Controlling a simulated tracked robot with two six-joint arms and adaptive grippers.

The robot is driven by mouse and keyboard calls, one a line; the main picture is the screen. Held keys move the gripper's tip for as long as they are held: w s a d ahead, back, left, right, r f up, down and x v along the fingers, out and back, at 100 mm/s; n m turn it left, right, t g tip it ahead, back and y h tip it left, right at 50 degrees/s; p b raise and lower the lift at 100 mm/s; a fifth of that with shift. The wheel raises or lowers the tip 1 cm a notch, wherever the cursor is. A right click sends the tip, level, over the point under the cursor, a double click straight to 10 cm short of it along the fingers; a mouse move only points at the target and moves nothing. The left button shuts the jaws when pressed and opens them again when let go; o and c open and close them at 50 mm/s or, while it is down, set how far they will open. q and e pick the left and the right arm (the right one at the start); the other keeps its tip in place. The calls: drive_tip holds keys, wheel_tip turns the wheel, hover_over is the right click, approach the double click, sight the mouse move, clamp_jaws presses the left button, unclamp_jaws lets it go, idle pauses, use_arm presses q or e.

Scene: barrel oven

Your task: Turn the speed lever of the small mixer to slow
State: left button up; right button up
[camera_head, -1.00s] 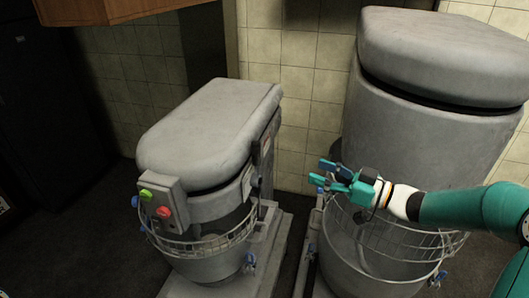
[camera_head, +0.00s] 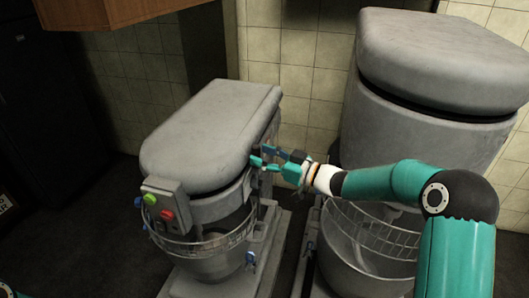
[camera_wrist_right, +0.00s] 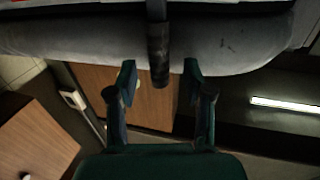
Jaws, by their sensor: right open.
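The small mixer (camera_head: 205,130) stands left of centre in the head view, with a grey rounded top and a box of green and red buttons on its front. My right gripper (camera_head: 258,156) is at the mixer's right side, just below the top cover. In the right wrist view, a dark upright bar (camera_wrist_right: 158,45), which looks like the speed lever, reaches down between the two spread fingers (camera_wrist_right: 159,78). The fingers stand apart from it on both sides. In the head view my gripper hides the lever's area. My left gripper is out of sight.
A larger mixer (camera_head: 430,95) stands close on the right, with a wire guard (camera_head: 375,228) and bowl below my right arm. The small mixer has its own wire guard (camera_head: 205,246). A tiled wall (camera_head: 300,120) is behind. A wooden cabinet (camera_head: 110,12) hangs at top left.

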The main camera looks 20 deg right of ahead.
drive_tip(key=shift+w+a, duration=0.15)
clamp_jaws()
